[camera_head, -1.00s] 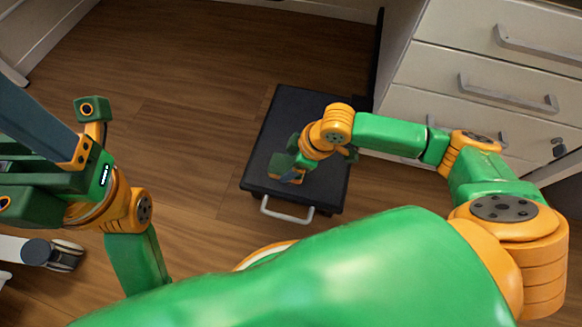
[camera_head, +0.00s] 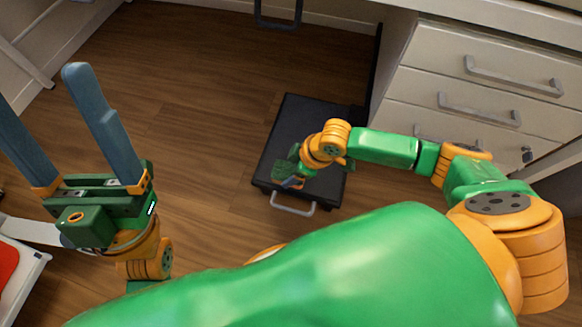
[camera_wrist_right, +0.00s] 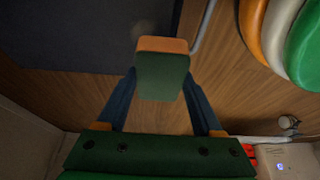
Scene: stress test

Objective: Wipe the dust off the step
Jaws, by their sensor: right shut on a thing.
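The black step (camera_head: 320,120) stands on the floor with a pale handle (camera_head: 292,207) at its near end. My right gripper (camera_head: 292,183) is over the near left part of the step. In the right wrist view its blue fingers are shut on a green block with an orange edge (camera_wrist_right: 162,78), sponge-like. Whether the block touches the step I cannot tell. The step's dark top (camera_wrist_right: 70,50) fills the upper left of that view; no dust shows clearly on it. My left gripper (camera_head: 45,85) is open and empty, away at the left, fingers pointing up the picture.
A white drawer cabinet (camera_head: 480,95) stands close on the step's right. A dark handle-shaped frame (camera_head: 278,12) shows at the top. A white object with a red patch (camera_head: 8,265) is at the lower left edge. The wooden floor (camera_head: 190,110) left of the step is clear.

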